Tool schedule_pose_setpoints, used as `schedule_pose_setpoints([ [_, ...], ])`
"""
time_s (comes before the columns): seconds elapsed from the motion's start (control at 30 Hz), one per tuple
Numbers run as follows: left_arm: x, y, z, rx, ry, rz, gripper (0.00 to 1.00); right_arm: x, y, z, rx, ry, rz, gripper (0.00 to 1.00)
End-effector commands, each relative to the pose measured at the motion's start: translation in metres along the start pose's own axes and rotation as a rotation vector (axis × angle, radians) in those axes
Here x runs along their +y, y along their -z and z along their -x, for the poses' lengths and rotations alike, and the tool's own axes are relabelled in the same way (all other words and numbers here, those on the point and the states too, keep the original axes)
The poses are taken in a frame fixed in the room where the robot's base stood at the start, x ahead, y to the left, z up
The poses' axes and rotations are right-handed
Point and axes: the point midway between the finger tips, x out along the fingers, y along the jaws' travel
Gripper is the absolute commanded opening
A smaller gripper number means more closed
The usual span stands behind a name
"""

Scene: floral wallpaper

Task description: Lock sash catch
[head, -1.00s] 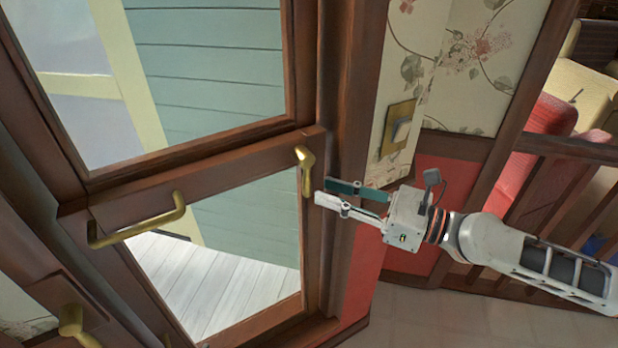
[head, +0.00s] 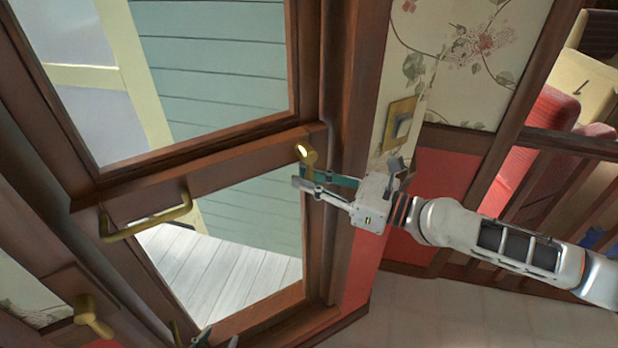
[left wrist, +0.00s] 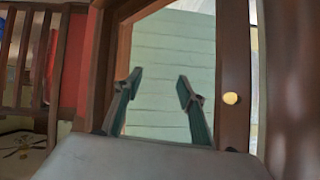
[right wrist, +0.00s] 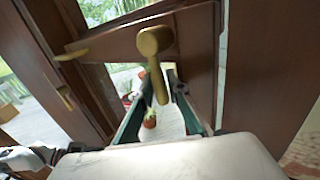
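The brass sash catch (head: 306,155) sits on the wooden sash rail, its lever pointing down. In the right wrist view the catch (right wrist: 154,42) shows its round head, with the lever hanging between the two fingers. My right gripper (head: 303,180) is open at the catch, and its fingers hide the lever's lower end in the head view. I cannot tell whether a finger touches the lever. My left gripper (left wrist: 157,83) is open and empty in its wrist view. Only its tips (head: 215,338) show at the bottom edge of the head view.
A brass pull handle (head: 145,217) is on the same sash. Another brass knob (head: 92,314) is at lower left, and a round brass knob (left wrist: 231,98) shows in the left wrist view. A light switch (head: 399,125) is on the wall. A wooden railing (head: 590,185) stands at right.

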Motion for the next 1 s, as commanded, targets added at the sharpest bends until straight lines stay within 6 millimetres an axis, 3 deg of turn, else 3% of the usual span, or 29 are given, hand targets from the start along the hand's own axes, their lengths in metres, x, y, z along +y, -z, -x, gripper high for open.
schedule_pose_setpoints([
  [0.27,0.002,-0.011,-0.007,0.001,0.0,0.0,0.4,0.003,0.003,-0.002,-0.033,0.001,-0.049,0.0],
  [0.8,0.015,-0.082,-0.035,-0.048,-0.011,0.002,0.4,0.02,0.001,-0.014,-0.239,0.0,-0.364,0.0],
  [1.0,0.011,-0.081,-0.038,-0.04,-0.003,-0.013,0.4,0.025,-0.004,-0.017,-0.299,0.001,-0.454,0.0],
])
